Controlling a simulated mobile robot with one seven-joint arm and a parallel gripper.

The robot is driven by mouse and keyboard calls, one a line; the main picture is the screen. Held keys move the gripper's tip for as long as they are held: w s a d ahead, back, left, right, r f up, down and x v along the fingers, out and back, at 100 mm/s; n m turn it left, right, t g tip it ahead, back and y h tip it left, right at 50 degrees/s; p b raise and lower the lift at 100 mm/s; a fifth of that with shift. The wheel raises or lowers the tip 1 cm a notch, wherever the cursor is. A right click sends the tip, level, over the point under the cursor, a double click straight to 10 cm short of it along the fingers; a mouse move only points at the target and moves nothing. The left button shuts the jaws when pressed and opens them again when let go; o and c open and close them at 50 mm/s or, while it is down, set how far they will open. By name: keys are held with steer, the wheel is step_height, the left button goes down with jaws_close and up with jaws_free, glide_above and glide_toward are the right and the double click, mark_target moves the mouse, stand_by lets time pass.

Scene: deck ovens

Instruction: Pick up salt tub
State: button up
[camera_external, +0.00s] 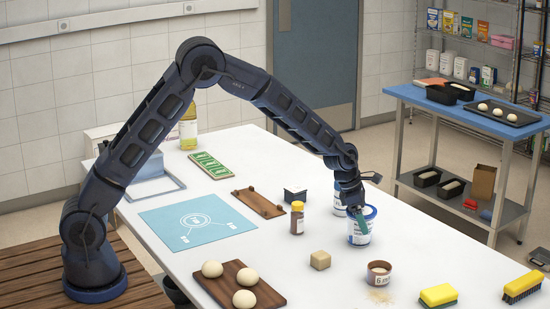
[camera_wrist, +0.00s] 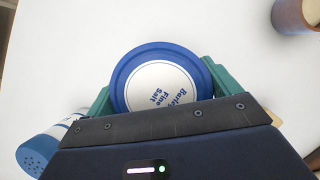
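The salt tub (camera_external: 359,237) is a white tub with a blue rim and a printed label, upright at the right side of the white table. In the wrist view its round lid (camera_wrist: 161,86) has a blue ring and reads "Barley Fine Salt". My gripper (camera_external: 362,222) is lowered over the tub, and its green fingers (camera_wrist: 160,85) lie on opposite sides of it. No gap shows between fingers and lid, but the lid hides the inner finger faces, so I cannot tell whether they grip. The tub appears to rest on the table.
A similar blue-topped shaker (camera_wrist: 38,150) stands close beside my gripper. A board (camera_external: 215,287) holds dough balls.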

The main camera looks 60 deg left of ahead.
steer(key=shift+c, duration=1)
steer(key=shift+r, duration=0.15)
